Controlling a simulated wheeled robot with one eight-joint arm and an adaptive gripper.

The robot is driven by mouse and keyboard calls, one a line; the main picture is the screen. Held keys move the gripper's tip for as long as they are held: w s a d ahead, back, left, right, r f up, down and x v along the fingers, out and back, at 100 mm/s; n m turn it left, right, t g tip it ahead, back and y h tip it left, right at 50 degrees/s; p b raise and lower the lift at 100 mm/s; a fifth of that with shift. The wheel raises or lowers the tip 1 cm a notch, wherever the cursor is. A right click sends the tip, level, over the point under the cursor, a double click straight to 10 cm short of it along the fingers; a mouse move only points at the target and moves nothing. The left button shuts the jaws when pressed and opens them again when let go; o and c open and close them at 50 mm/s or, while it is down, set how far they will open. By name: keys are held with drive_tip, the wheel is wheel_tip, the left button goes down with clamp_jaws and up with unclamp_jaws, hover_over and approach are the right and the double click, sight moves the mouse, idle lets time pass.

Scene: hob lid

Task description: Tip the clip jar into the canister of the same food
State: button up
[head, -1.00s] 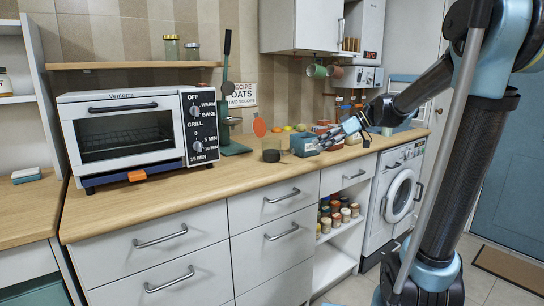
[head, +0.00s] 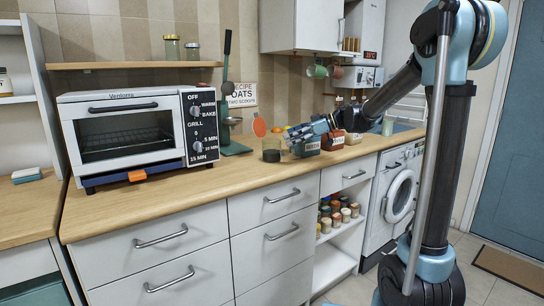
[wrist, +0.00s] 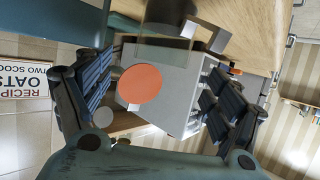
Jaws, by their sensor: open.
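A clear glass jar (head: 271,150) with dark contents stands upright on the counter. An orange disc (head: 259,127), which looks like its raised lid, shows at its upper left. My gripper (head: 292,134) is open and empty, just right of the jar. In the wrist view the orange disc (wrist: 140,83) lies between the spread fingers, and the glass (wrist: 168,28) shows at the top.
A toaster oven (head: 135,130) fills the counter's left part. A dark green stand with hanging utensils (head: 234,147) is behind the jar. A recipe card (head: 242,94) reading oats, two scoops is on the wall. The counter front (head: 215,180) is clear.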

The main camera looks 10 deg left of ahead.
sight(272, 144)
drive_tip(key=shift+x, duration=4.35)
drive_tip(key=shift+s+d+f, duration=0.1)
drive_tip(key=shift+d, duration=0.05)
drive_tip(key=c, duration=1.4)
drive_tip(key=shift+c, duration=0.2)
